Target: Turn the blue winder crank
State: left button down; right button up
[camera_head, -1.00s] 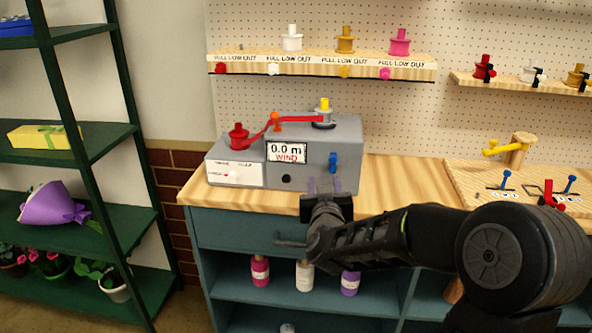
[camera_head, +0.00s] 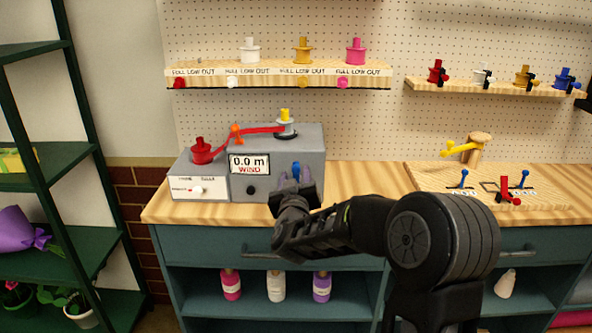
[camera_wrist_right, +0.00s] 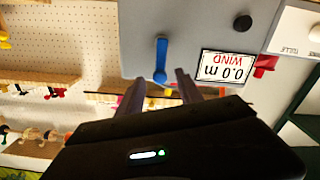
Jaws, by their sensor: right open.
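The grey winder box (camera_head: 303,145) stands on the wooden bench top, with a display reading 0.0 m WIND (camera_head: 249,164). The blue winder crank (camera_head: 296,171) is on its front face, mostly behind my gripper in the head view. In the right wrist view, which is upside down, the crank (camera_wrist_right: 161,60) shows whole as a short blue bar. My right gripper (camera_head: 293,183) is open and empty in front of the crank. My left gripper is out of view.
A red spool (camera_head: 201,151) sits on the box's left part, with red ribbon running past an orange post (camera_head: 236,132) to a spool with a yellow top (camera_head: 285,127). Bench between is clear.

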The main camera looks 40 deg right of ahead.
aim_at(296, 172)
jog(key=shift+x, duration=1.6)
jog(key=shift+c, duration=0.4)
grip_shut()
